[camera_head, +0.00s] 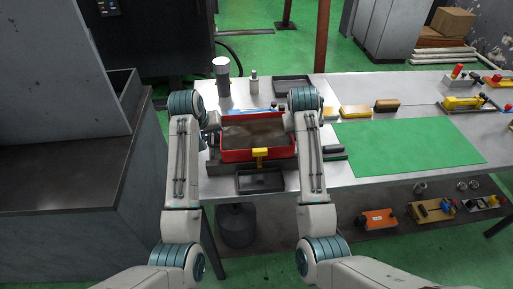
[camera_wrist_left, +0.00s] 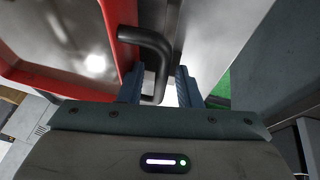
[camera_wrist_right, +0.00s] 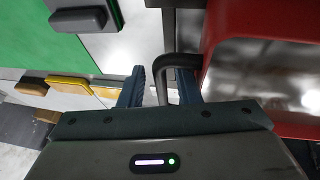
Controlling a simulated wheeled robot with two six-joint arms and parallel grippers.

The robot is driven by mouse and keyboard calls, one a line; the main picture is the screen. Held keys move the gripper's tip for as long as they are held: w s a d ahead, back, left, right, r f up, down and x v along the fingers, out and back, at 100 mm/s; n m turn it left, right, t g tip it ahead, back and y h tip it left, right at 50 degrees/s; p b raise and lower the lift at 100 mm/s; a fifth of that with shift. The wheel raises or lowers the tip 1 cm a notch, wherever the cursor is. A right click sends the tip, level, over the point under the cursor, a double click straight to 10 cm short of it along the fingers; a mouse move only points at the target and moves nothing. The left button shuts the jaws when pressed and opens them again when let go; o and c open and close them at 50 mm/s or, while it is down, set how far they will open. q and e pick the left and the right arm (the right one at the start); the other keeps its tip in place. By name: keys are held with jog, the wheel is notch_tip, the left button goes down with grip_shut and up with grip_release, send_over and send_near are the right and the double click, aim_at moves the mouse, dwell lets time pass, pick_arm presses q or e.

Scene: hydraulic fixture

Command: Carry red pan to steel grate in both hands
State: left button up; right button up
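The red pan (camera_head: 285,152) sits on the bench between my two arms, its rim level and its inside grey-brown. Its black bent side handles show in the left wrist view (camera_wrist_left: 158,50) and the right wrist view (camera_wrist_right: 180,60). My left gripper (camera_wrist_left: 157,84) is around the left handle, a finger on each side, with visible gaps. My right gripper (camera_wrist_right: 161,84) is around the right handle likewise, also with gaps. In the head view the wrists largely hide both grippers. I cannot clearly identify the steel grate.
A yellow clamp (camera_head: 260,153) stands at the pan's front, above a small dark tray (camera_head: 242,183). Behind are a grey cylinder (camera_head: 222,80) and a black tray (camera_head: 279,92). Yellow blocks (camera_head: 355,111) and a largely clear green mat (camera_head: 410,142) lie to the right. A dark cabinet (camera_head: 70,165) borders the left.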

pick_arm(q)
jog(key=shift+r, duration=0.15)
pick_arm(e)
jog(key=shift+r, duration=0.1)
pick_arm(q)
jog(key=v, duration=0.7)
jog(key=shift+s+a+r, duration=0.15)
jog(key=shift+s+r, duration=0.1)
jog(key=shift+r, duration=0.05)
pick_arm(e)
jog(key=v, duration=1.2)
jog(key=shift+a, duration=0.1)
pick_arm(q)
jog(key=shift+f, duration=0.1)
pick_arm(e)
jog(key=shift+s, duration=0.1)
